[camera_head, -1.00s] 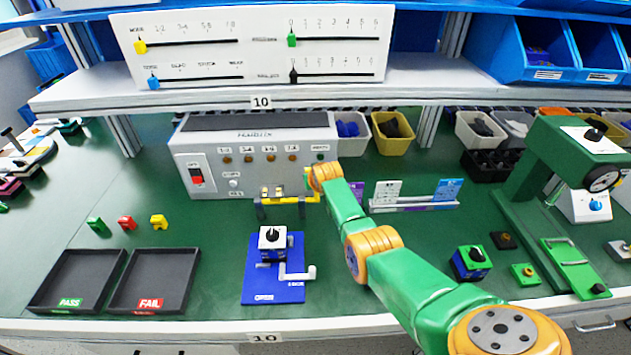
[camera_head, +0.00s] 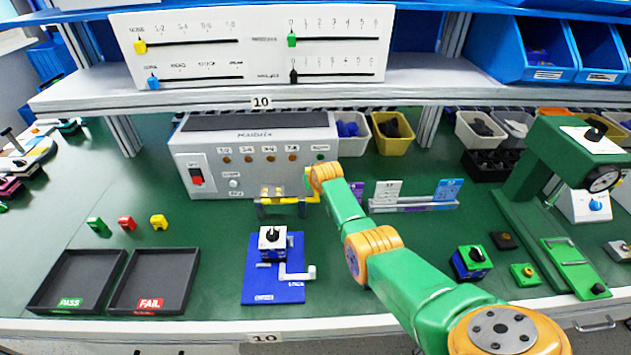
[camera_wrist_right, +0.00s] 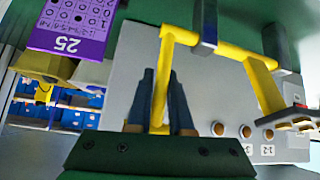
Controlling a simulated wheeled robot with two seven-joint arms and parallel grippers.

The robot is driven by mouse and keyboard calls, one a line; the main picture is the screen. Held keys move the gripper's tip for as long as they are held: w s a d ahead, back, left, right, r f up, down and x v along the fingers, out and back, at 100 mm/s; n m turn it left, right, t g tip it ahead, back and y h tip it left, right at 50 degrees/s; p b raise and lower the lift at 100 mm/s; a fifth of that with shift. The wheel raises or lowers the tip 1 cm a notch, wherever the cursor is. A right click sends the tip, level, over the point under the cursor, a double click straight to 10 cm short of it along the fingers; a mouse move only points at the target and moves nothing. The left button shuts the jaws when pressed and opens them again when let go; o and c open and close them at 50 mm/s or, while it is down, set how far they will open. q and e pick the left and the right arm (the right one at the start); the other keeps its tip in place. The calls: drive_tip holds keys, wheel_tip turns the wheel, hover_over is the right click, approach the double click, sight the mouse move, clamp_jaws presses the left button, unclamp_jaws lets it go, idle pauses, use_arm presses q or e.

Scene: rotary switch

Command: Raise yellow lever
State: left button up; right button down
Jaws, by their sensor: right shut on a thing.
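The yellow lever (camera_head: 290,200) is a bar between dark brackets in front of the grey control box, low over the green bench. In the right wrist view, the lever (camera_wrist_right: 161,60) is a yellow frame with a long crossbar and two arms. My right gripper (camera_wrist_right: 162,76) is shut on one yellow arm of the lever, with a dark finger on each side of it. In the head view my right wrist hides the lever's right end and most of the gripper. My left gripper is not in view.
The grey control box (camera_head: 260,160) stands close behind the lever. A blue plate (camera_head: 275,285) with a rotary switch (camera_head: 272,240) lies in front. Black PASS (camera_head: 72,255) and FAIL trays are at left. A green press (camera_head: 555,165) stands at right. A shelf (camera_head: 215,95) overhangs the back.

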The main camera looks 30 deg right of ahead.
idle(0.3)
unclamp_jaws()
drive_tip(key=shift+w+d+f, duration=0.2)
drive_tip(key=shift+f, duration=0.05)
drive_tip(key=p+v, duration=0.2)
drive_tip(key=shift+r+p, duration=0.3)
drive_tip(key=shift+r, duration=0.1)
drive_tip(key=p+v, duration=0.1)
drive_tip(key=v, duration=0.3)
drive_tip(key=shift+s+a+r, duration=0.1)
drive_tip(key=shift+s+a, duration=0.1)
drive_tip(key=shift+s, duration=0.2)
